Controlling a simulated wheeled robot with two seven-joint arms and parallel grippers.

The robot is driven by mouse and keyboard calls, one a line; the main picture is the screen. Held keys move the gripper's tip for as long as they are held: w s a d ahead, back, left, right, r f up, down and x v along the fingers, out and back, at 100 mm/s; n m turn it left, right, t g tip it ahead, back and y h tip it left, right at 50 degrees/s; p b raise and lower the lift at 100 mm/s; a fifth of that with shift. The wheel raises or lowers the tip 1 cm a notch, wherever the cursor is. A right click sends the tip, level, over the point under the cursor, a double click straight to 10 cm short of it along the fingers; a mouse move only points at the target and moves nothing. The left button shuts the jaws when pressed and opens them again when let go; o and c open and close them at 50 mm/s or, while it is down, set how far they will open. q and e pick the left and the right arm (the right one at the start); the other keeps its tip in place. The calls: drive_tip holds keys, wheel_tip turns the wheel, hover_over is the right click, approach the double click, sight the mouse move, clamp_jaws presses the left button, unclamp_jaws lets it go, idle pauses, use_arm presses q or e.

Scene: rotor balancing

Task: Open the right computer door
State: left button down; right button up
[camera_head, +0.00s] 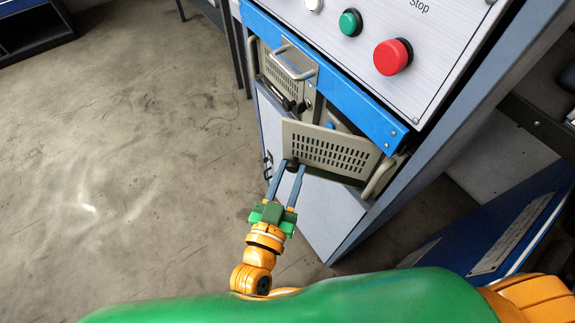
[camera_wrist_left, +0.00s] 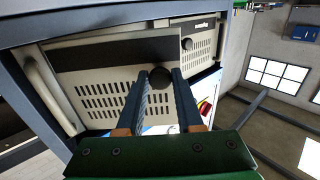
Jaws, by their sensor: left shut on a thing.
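The right computer door (camera_head: 326,148) is a beige panel with rows of slots, below the blue edge of the cabinet. It stands swung partly out, with a gap behind it. A black knob (camera_head: 292,164) sits at its left end. My left gripper (camera_head: 289,168) is shut on this knob, fingers on either side. In the left wrist view the knob (camera_wrist_left: 160,76) shows between the fingertips, in front of the slotted panel (camera_wrist_left: 100,98). My right gripper is out of view.
A metal handle (camera_head: 294,62) and a side handle (camera_head: 378,176) stick out near the doors. The control panel above carries a red button (camera_head: 393,57) and a green button (camera_head: 350,22). Open concrete floor (camera_head: 130,130) lies left of the cabinet.

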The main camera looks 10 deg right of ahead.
use_arm(q)
drive_tip(key=shift+f, duration=0.1)
drive_tip(key=c, duration=0.6)
unclamp_jaws()
drive_tip(key=shift+o, duration=0.2)
drive_tip(key=v, duration=0.7)
drive_tip(key=shift+b, duration=0.3)
